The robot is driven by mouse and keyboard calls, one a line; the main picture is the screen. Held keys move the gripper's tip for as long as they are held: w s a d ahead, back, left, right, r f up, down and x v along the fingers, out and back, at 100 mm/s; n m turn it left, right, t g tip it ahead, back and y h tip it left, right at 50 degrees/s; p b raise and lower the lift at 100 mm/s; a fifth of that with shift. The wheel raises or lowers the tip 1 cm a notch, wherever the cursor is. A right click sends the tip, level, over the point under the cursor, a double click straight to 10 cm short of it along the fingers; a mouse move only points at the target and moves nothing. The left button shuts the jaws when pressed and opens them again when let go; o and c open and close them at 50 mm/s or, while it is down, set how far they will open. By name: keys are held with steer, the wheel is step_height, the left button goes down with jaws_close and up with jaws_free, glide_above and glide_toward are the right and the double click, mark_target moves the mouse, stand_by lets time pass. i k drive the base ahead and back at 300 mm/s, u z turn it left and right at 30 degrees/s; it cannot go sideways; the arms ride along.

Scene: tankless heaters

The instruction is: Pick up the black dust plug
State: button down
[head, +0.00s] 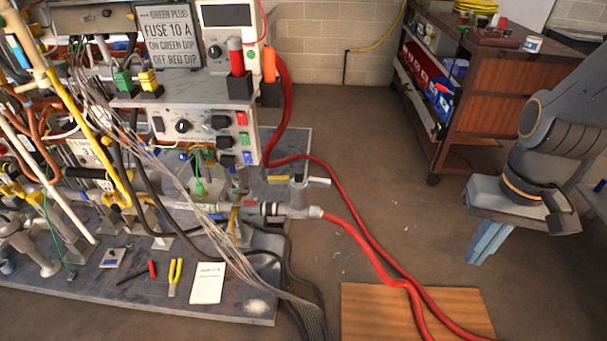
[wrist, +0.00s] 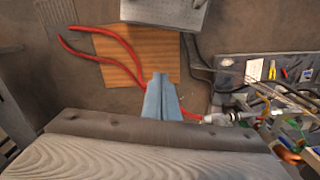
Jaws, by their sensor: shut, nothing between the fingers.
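I cannot tell for sure which thing is the black dust plug. A black fitting (head: 268,209) sits in the horizontal pipe, just left of the grey valve (head: 300,197) that the red hose runs to. Several black knobs and blocks also show on the panel box (head: 205,125) above it. My gripper (head: 480,256) hangs at the right of the head view, pointing down over the bare floor, far from the bench. Its light blue fingers are together and empty in the wrist view (wrist: 160,98).
Red hoses (head: 372,245) run from the bench across a wooden board (head: 415,310). A wooden shelf cart (head: 500,90) stands at the back right. Pliers (head: 175,277) and a white card (head: 207,283) lie on the bench base. Floor between bench and arm is mostly clear.

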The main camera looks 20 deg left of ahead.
mark_target(298, 180)
steer(key=z, duration=0.4)
steer(key=k, duration=0.55)
steer(key=z, duration=0.2)
steer(key=i, duration=1.3)
steer(key=u, duration=1.5)
steer(key=i, duration=0.7)
steer(key=u, duration=0.7)
